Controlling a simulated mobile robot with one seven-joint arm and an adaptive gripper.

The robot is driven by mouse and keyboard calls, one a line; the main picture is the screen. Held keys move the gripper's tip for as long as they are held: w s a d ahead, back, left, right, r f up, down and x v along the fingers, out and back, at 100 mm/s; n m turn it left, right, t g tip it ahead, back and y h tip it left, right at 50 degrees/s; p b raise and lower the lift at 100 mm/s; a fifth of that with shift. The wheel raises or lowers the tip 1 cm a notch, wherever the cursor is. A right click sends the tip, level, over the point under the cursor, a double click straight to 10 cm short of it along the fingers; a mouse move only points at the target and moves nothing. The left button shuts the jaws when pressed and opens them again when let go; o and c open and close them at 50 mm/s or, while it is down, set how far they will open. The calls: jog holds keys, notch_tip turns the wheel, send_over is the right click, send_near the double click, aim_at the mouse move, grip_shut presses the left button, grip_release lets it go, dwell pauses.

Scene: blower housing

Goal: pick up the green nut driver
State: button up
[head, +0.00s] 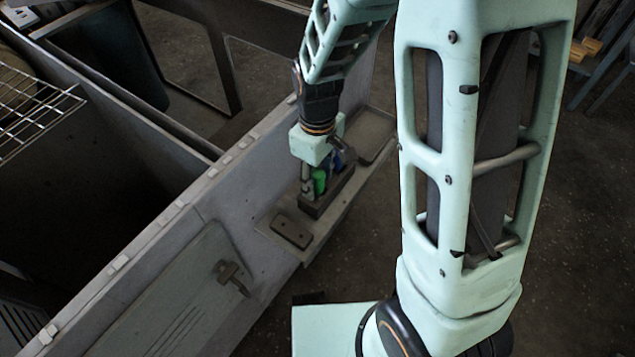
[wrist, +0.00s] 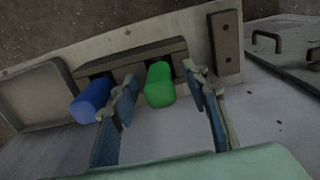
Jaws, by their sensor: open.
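The green nut driver (head: 319,181) stands in a dark holder block (head: 322,203) on a shelf on the housing's outer side. In the wrist view its green handle (wrist: 159,84) points toward the camera, between the two fingers of my gripper (wrist: 163,88). The fingers are open, with a gap visible on both sides of the handle; I cannot tell how deep the handle sits between them. A blue-handled tool (wrist: 91,100) stands in the same block, just outside the left finger. In the head view my gripper (head: 318,174) is at the block and partly hides the tools.
The shelf (head: 270,222) carries a flat dark block (head: 291,231) at its near end and a shallow tray (head: 371,135) at its far end. The grey housing wall (head: 190,225) runs beside it, with a protruding latch (head: 230,274). Open floor lies to the shelf's right.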

grip_shut()
notch_tip(320, 180, up, 10)
jog(key=p, duration=0.2)
jog(key=shift+p, duration=0.4)
jog(key=c, duration=0.9)
grip_release()
grip_shut()
jog(key=shift+w+d, duration=0.1)
